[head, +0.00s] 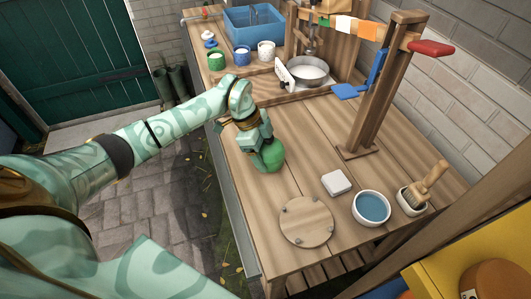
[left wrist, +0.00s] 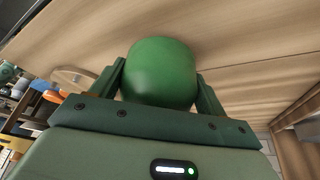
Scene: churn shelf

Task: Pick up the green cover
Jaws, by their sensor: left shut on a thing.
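The green cover (head: 270,156) is a smooth, rounded green thing near the left edge of the wooden bench. My left gripper (head: 257,141) reaches down over it from above in the head view and hides part of it. In the left wrist view the cover (left wrist: 160,72) sits between the two fingers of my left gripper (left wrist: 161,85), which are shut on it. I cannot tell whether its underside touches the bench. My right gripper is not in view.
On the wooden bench (head: 300,130) are a round wooden disc (head: 307,222), a white block (head: 336,183), a bowl of blue liquid (head: 371,208) and a brush (head: 425,186) in a holder. A wooden post (head: 376,95) stands behind. Cups and a blue basin (head: 254,24) are at the far end.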

